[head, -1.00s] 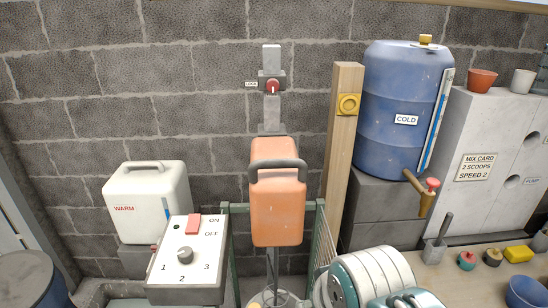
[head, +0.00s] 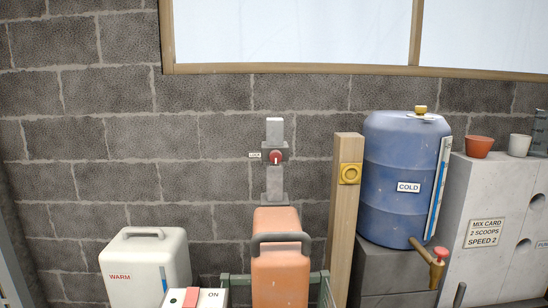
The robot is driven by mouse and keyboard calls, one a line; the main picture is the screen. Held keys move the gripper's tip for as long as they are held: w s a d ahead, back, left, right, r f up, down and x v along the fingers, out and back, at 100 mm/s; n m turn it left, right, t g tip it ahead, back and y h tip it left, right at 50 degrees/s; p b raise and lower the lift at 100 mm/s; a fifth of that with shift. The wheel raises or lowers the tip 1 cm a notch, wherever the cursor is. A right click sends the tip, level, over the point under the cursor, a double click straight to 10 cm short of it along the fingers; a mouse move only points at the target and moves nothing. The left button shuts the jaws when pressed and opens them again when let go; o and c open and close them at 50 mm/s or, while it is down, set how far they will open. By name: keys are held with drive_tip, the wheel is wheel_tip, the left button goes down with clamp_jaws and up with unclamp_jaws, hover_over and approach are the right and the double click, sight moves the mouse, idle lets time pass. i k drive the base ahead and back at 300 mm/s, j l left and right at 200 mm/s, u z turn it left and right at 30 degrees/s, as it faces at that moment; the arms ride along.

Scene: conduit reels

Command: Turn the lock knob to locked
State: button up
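The red lock knob (head: 275,157) sits on a grey vertical post (head: 274,184) against the block wall, above the orange housing (head: 281,260) with its dark handle. A small white LOCK label (head: 255,155) is just left of the knob. A pale mark on the knob points roughly downward; the exact angle is too small to tell. My gripper is not in view.
A wooden post (head: 344,200) with a yellow fitting stands right of the orange housing. Beyond it are a blue COLD barrel (head: 402,165) with a tap and a grey MIX CARD block (head: 490,200). A white WARM container (head: 140,270) stands lower left.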

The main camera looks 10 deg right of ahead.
sight(275, 156)
drive_tip(key=j+z, duration=0.4)
drive_tip(key=j, duration=0.35)
drive_tip(key=j+z, duration=0.35)
drive_tip(key=j, duration=0.4)
